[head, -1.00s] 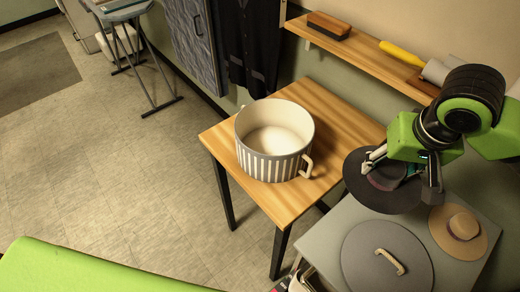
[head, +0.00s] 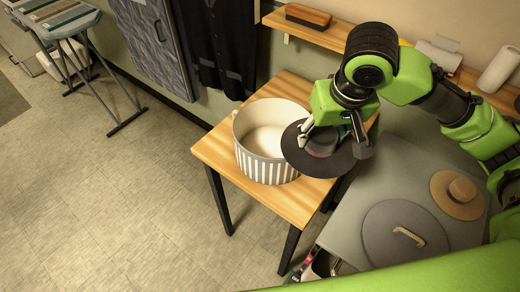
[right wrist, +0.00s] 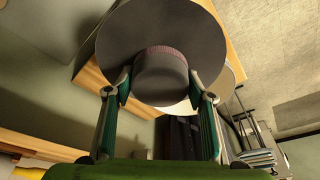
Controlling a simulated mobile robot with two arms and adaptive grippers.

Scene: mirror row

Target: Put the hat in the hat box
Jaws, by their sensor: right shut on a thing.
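The dark hat (head: 336,160) has a wide brim and a crown with a reddish band. My right gripper (head: 335,143) is shut on its crown and holds it beside and partly in front of the hat box in the head view. The right wrist view also shows the hat (right wrist: 165,72) between the two fingers (right wrist: 160,88). The hat box (head: 262,168) is round, striped grey and white, open on top with a pale inside, and stands on the wooden table (head: 215,150). The hat's brim hides the box's right part. My left gripper is out of view.
A grey table (head: 350,215) at the right carries a round grey lid (head: 385,245) with a handle and a tan hat (head: 455,197). A wall shelf (head: 300,28) with a brush (head: 318,18) runs behind. Dark clothing (head: 215,50) hangs at the back.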

